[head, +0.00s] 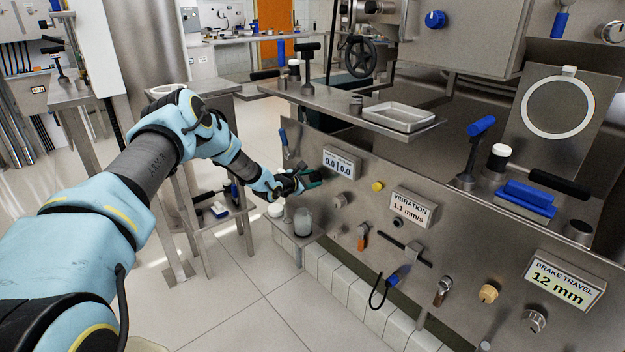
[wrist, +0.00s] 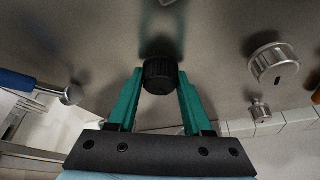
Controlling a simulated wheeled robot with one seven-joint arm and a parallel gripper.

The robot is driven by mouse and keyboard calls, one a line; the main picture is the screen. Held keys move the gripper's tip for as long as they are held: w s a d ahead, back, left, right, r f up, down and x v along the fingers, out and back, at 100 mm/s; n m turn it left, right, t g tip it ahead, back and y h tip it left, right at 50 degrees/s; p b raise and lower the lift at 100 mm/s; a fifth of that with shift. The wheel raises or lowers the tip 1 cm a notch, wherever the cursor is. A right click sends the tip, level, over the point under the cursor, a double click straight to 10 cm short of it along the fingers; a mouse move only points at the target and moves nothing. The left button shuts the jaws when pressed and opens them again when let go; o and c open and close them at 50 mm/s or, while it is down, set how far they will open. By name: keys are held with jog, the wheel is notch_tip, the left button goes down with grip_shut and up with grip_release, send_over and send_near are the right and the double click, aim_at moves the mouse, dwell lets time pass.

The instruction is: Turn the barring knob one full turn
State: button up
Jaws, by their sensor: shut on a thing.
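The barring knob, a black ribbed knob (wrist: 160,76), sticks out from the steel panel in the wrist view. My gripper (wrist: 160,88) has its two green fingers on either side of the knob and is shut on it. In the head view my gripper (head: 312,180) reaches the left part of the steel panel (head: 455,262), just below the display reading 0.0 | 0.0 (head: 341,163). In that view the knob is hidden by my gripper, and I cannot tell its turn angle.
A silver knob (wrist: 273,64) and a smaller fitting (wrist: 260,110) sit right of the black knob. A blue-handled lever (head: 284,139) is up left of my gripper. Open floor (head: 225,300) lies in front.

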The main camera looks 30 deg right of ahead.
grip_shut()
jog(key=shift+f+b, duration=0.15)
jog(key=shift+b, duration=0.25)
